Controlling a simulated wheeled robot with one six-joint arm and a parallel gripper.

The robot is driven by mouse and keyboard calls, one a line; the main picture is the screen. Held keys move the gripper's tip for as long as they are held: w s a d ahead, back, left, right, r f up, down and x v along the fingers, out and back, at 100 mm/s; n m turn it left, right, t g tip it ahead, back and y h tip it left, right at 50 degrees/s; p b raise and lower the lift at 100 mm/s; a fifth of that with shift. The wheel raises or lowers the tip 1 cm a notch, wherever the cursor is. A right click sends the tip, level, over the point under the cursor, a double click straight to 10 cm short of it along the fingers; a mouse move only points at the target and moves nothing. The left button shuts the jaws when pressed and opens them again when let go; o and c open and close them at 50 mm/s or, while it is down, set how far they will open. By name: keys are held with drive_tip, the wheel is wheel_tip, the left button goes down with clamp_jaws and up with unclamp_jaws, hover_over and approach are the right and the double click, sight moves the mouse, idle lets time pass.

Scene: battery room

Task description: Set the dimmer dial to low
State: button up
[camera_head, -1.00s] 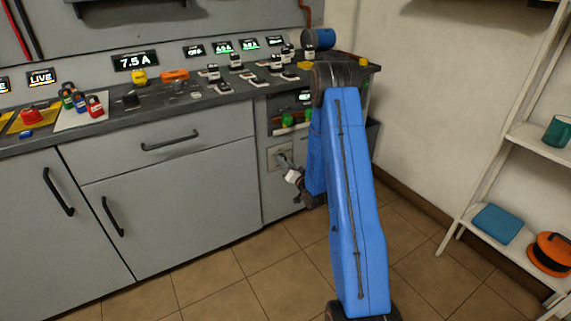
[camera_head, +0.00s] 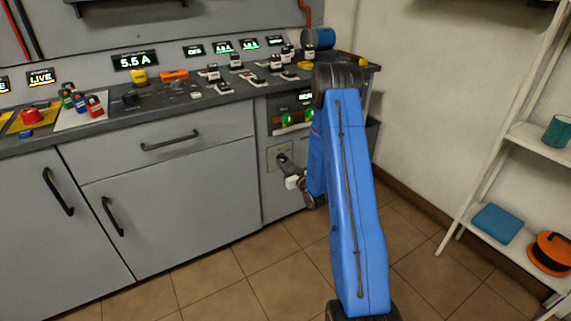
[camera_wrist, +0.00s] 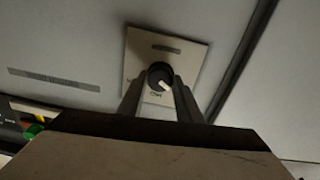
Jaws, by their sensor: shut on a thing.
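The dimmer dial (camera_wrist: 159,76) is a round black knob with a white pointer mark, set on a beige square plate (camera_wrist: 188,58) on the grey cabinet front. In the wrist view the white mark points down and to the right. Small lettering on the plate is too blurred to read fully. My gripper (camera_wrist: 159,88) is shut on the dial, one finger on each side of it. In the head view the plate (camera_head: 272,153) shows low on the cabinet's right part, with my gripper (camera_head: 284,160) at it; the dial is hidden there.
Above the plate is a recess with green knobs (camera_head: 287,119). A white shelf (camera_head: 540,140) stands at the right. The tiled floor (camera_head: 230,275) is clear.

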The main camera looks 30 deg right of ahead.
idle(0.4)
drive_tip(key=o, duration=1)
drive_tip(key=shift+o, duration=0.2)
drive_tip(key=shift+s, duration=0.1)
drive_tip(key=s, duration=1.7)
drive_tip(key=shift+f, duration=0.4)
drive_tip(key=shift+s+d, duration=0.1)
